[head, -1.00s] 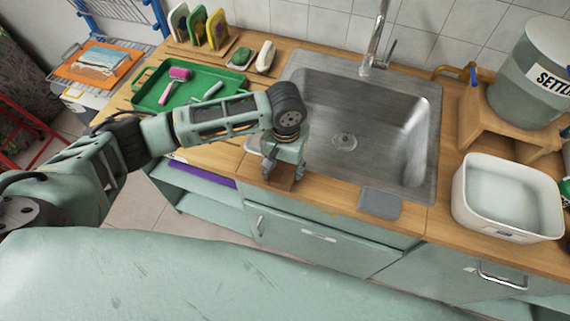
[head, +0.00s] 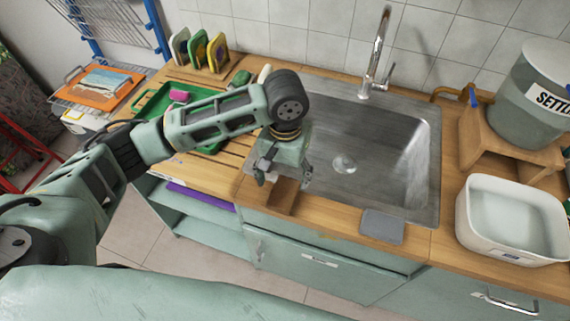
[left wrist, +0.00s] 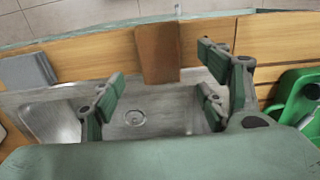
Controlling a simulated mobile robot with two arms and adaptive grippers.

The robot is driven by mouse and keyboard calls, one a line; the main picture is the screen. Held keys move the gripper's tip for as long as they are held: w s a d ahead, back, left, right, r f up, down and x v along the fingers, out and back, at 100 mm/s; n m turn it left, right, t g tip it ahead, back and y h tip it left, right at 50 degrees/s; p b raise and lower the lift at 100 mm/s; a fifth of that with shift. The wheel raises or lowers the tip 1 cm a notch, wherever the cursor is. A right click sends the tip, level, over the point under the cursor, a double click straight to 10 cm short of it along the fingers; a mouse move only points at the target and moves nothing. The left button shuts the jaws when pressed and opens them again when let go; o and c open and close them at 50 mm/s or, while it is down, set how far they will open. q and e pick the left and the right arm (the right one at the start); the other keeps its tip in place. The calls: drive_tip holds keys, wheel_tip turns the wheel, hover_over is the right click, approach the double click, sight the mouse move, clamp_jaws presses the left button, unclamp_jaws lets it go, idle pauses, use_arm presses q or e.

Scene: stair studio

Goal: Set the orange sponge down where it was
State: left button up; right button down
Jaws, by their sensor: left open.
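The orange sponge (head: 283,197), a brownish-orange block, lies on the wooden strip between the sink and the counter's front edge. It also shows in the left wrist view (left wrist: 158,53), reaching to the sink rim. My left gripper (head: 283,176) is open and empty just above and behind the sponge in the head view. In the left wrist view its fingers (left wrist: 160,80) are spread wide, with the sponge beyond the gap between them. My right gripper is not in view.
The steel sink (head: 420,150) lies behind and right of the gripper. A grey pad (head: 383,226) lies at its front rim. A white basin (head: 510,245) and a bucket on a wooden stand (head: 485,135) are at right. A green tray (head: 150,98) is at left.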

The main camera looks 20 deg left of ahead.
sight(285, 191)
use_arm(q)
wheel_tip(285, 191, up, 5)
drive_tip(key=shift+r+b, duration=0.15)
drive_tip(key=shift+b, duration=0.15)
idle(0.4)
